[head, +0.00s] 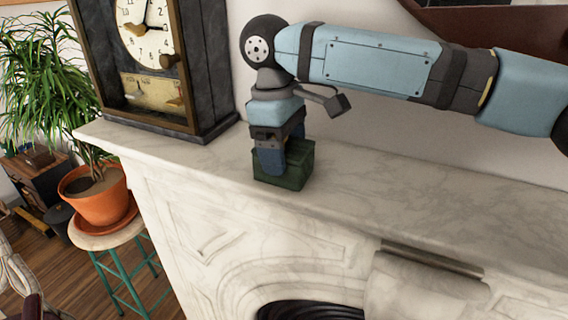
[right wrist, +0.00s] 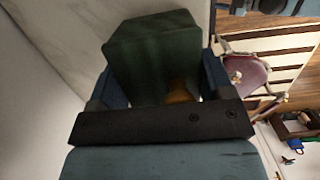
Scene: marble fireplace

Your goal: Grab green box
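The green box (head: 296,168) is dark green and rests on the marble mantel, close to its front edge. My right gripper (head: 272,160) points down over the box from above, with its blue fingers beside it. In the right wrist view the box (right wrist: 155,55) fills the space between the two fingers, one on each side. The fingers look very close to its sides, but whether they press on it cannot be told. Part of the box is hidden behind the gripper in the head view. My left gripper is not in view.
A dark-framed clock (head: 160,60) stands on the mantel (head: 420,200) left of the box. The mantel right of the box is clear under my right arm. A potted plant (head: 100,195) stands on a stool at the lower left. The fireplace opening is below.

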